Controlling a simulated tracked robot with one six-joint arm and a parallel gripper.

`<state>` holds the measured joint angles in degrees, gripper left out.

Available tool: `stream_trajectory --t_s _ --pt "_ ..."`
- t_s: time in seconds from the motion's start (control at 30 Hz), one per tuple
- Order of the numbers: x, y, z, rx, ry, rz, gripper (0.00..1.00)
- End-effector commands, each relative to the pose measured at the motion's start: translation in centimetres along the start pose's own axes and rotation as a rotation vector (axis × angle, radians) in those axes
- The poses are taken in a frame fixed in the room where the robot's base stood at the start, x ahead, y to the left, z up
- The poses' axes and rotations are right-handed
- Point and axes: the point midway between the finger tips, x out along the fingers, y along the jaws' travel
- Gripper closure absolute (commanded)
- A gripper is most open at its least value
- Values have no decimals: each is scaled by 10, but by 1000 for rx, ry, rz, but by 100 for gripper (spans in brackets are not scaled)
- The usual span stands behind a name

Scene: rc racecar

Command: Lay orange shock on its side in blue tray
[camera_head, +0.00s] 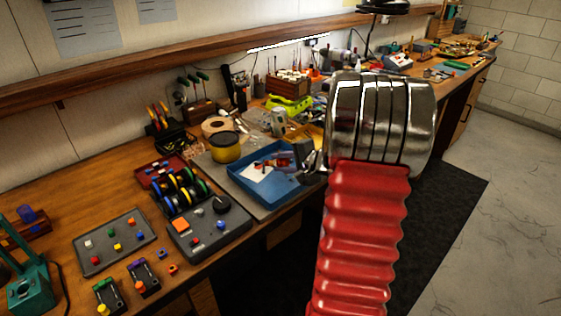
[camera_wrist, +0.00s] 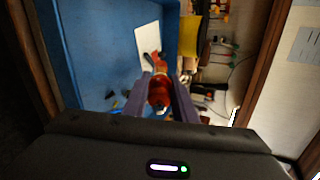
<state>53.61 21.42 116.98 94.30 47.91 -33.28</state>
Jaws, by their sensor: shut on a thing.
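The blue tray (camera_head: 250,193) lies on the bench in the head view, with a white card and small parts inside. Its blue floor (camera_wrist: 90,55) fills the left of the wrist view. My gripper (camera_head: 288,160) is over the tray's right part in the head view. In the wrist view my gripper (camera_wrist: 164,90) is shut on the orange shock (camera_wrist: 159,92), a red-orange piece between the two purple-grey fingers. The fingers hide part of the shock, and I cannot tell whether it touches the tray floor.
A yellow round tub (camera_head: 226,148) stands behind the tray. A dark parts tray (camera_head: 208,232) and a rack of coloured wheels (camera_head: 180,190) are at its left. A yellow bin (camera_head: 305,134) is behind my gripper. My arm hides the bench to the right.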

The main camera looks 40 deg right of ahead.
Motion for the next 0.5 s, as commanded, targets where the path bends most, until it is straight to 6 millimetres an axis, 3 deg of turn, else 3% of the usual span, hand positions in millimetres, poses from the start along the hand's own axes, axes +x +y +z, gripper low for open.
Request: stream_trajectory --t_s 0.07,0.1,0.4,0.5 --pt "0 0 0 0 0 0 98" --pt "0 0 0 0 0 0 75" --pt "0 0 0 0 0 0 54" --pt "0 0 0 0 0 0 54"
